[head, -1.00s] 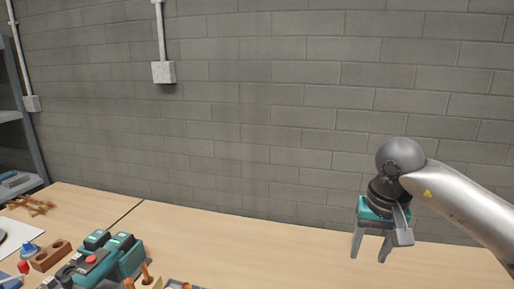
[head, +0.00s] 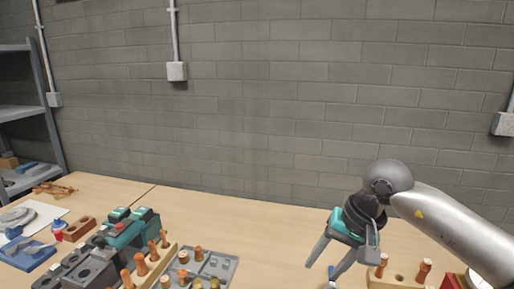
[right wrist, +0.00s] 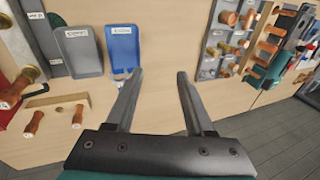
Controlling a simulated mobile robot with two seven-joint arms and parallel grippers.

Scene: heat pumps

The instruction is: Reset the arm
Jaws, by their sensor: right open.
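My right gripper (head: 325,268) hangs over the right part of the wooden table in the head view, at the end of my grey arm coming in from the right. Its two fingers are spread apart with nothing between them. In the right wrist view the fingers (right wrist: 160,75) are also apart and empty, with bare table between them. The left gripper does not show in either view.
A blue tray (right wrist: 122,45) and a grey tray (right wrist: 82,52) lie beyond the fingers. A wooden block with copper fittings (head: 398,277) is right of the gripper. A teal machine (head: 130,232) and several fittings stand left. The table's middle back is clear.

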